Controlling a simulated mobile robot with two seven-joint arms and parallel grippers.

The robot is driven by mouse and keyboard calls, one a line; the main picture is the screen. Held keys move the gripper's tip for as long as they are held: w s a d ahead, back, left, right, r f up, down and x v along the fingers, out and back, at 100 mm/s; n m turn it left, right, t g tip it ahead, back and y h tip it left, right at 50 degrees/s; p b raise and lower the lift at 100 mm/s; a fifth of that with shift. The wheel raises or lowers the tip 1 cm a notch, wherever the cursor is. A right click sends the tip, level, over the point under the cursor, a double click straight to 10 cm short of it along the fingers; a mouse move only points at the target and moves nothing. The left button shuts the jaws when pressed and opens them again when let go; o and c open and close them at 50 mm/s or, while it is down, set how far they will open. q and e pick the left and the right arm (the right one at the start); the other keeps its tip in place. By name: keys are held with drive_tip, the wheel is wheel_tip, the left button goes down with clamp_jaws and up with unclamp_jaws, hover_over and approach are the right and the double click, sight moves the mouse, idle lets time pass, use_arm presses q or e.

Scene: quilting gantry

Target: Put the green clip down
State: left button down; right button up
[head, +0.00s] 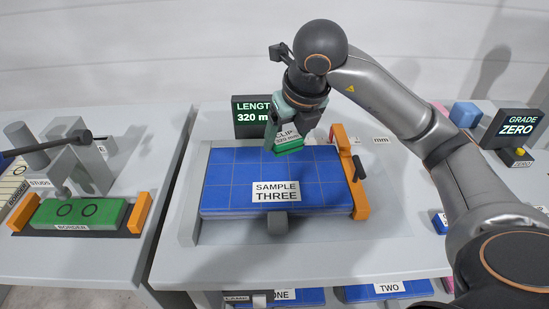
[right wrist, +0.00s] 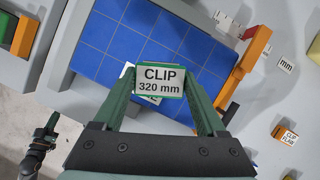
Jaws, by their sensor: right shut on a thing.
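The green clip (right wrist: 160,82), with a white label reading "CLIP 320 mm", is between the fingers of my right gripper (right wrist: 163,90). In the head view the clip (head: 289,146) shows at the far edge of the blue SAMPLE THREE panel (head: 235,180), with my right gripper (head: 291,138) pointing down and shut on it. In the wrist view the clip overlaps the panel (right wrist: 112,38) and covers part of its label. I cannot tell how far the clip is above the panel.
An orange bar (head: 357,190) stands at the panel's right end. A dark display (head: 250,117) reading "320" is behind. A green BORDER block (head: 80,214) lies on the left table. Bare grey table (head: 400,235) shows right of the panel. Blue panels (head: 388,290) lie below.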

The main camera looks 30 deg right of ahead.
hover_over(273, 164)
drive_tip(key=s, duration=0.2)
wheel_tip(273, 164, down, 5)
drive_tip(key=shift+w+a+f, duration=0.1)
drive_tip(key=shift+w+f, duration=0.15)
drive_tip(key=shift+f, duration=0.75)
drive_tip(key=shift+w+f, duration=0.15)
drive_tip(key=shift+f, duration=0.75)
drive_tip(key=shift+f, duration=0.25)
drive_tip(key=o, duration=1.3)
drive_tip(key=shift+r, duration=0.1)
